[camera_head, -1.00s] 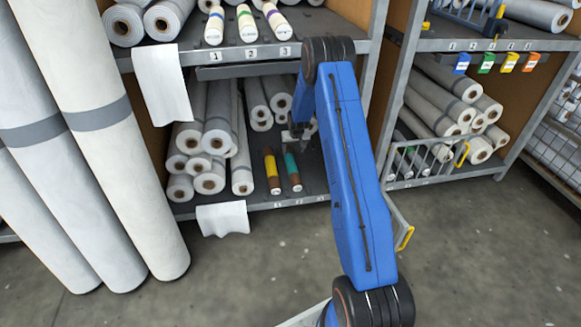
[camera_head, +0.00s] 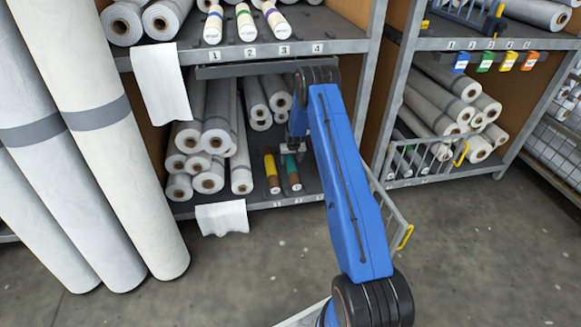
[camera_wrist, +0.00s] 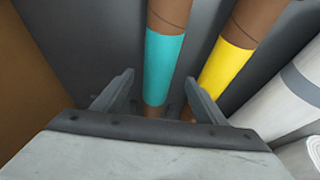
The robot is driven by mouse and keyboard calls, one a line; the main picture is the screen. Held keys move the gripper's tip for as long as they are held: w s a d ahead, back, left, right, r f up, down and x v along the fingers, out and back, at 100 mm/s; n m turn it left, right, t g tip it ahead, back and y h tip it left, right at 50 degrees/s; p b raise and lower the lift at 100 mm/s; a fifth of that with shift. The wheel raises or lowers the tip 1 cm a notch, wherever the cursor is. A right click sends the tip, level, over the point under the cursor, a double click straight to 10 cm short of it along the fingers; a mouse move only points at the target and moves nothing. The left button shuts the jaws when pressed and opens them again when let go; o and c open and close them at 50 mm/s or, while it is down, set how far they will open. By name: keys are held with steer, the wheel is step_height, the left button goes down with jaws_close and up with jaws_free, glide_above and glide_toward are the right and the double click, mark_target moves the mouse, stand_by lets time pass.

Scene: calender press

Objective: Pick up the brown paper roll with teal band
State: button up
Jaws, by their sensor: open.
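The brown paper roll with teal band (camera_head: 291,172) lies on the lower shelf of the middle rack, at the right of its yellow-banded neighbour. In the wrist view its teal band (camera_wrist: 164,66) is between and ahead of the two fingers. My gripper (camera_wrist: 158,98) is open and empty, with one finger on either side of the roll's line. In the head view my gripper (camera_head: 291,149) is over the teal-banded roll, partly hiding it. Whether the fingers touch the roll cannot be told.
A brown roll with yellow band (camera_head: 271,172) lies close beside it; its band (camera_wrist: 225,66) is near the right finger in the wrist view. Grey-white rolls (camera_head: 210,180) are stacked at the left. The upper shelf (camera_head: 350,46) is overhead. Bare shelf shows at the right.

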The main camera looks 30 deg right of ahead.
mark_target(291, 162)
steer(key=shift+x, duration=2.6)
steer(key=shift+d, duration=0.15)
steer(key=shift+w+r, duration=0.1)
steer(key=c, duration=1.5)
steer(key=shift+r, duration=0.1)
